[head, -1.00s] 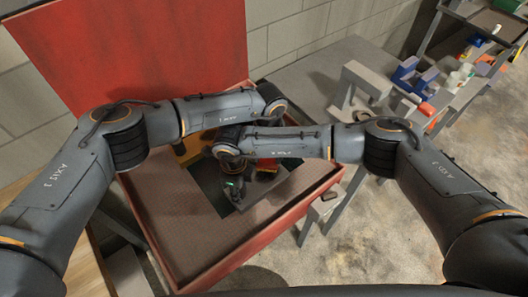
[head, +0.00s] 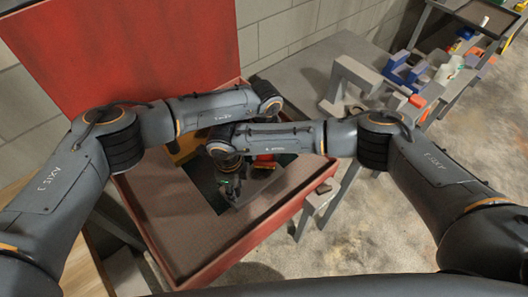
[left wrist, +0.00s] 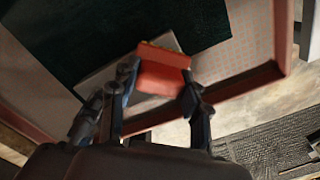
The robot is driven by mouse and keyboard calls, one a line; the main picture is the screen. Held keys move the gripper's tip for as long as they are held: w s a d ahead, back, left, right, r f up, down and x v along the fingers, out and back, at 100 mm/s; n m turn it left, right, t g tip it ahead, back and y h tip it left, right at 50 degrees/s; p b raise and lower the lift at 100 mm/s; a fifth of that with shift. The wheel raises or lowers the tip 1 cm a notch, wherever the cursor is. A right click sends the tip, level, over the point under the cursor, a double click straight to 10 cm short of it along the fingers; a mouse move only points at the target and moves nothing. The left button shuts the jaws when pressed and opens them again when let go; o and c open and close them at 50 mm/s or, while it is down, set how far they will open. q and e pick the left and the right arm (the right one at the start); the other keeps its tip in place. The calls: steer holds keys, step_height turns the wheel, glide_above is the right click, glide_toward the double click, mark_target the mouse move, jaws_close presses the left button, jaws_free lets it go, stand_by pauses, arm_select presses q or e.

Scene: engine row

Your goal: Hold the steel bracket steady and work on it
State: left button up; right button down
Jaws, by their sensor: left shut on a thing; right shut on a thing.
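The steel bracket (head: 258,188) shows as a grey, flat piece over a dark green mat (head: 203,183) inside the red box. My right gripper (head: 230,190) points down at the bracket's left end and is shut on it; the contact itself is too dark to see clearly. My left gripper, mostly hidden behind my right arm in the head view, shows in the left wrist view (left wrist: 155,105). It is shut on a red block-like thing (left wrist: 162,70), which also shows in the head view (head: 264,161). Grey metal (left wrist: 108,78) lies beside and under the red thing.
The red box (head: 240,246) has a raised lid (head: 130,50) at the back left. A yellow thing (head: 184,150) is partly hidden behind my arms. A grey arch-shaped part (head: 352,75) and blue part (head: 405,73) stand right.

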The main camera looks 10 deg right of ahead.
arm_select(q)
steer(key=shift+s+a+f, duration=0.25)
steer(key=shift+f, duration=0.35)
steer(key=shift+s+a+f, duration=0.2)
steer(key=shift+f, duration=0.4)
steer(key=shift+w+a+f, duration=0.15)
steer(key=shift+w+a, duration=0.2)
steer(key=shift+w, duration=0.3)
steer(key=shift+w+a+f, duration=0.1)
steer(key=shift+w+a, duration=0.2)
steer(key=shift+w, duration=0.3)
steer(key=shift+w+a, duration=0.2)
steer(key=shift+w, duration=0.05)
steer(key=shift+c, duration=0.5)
steer(key=shift+w+d+r, duration=0.1)
steer(key=shift+r, duration=1.5)
steer(key=shift+w+d+r, duration=0.1)
steer(key=shift+r, duration=1.5)
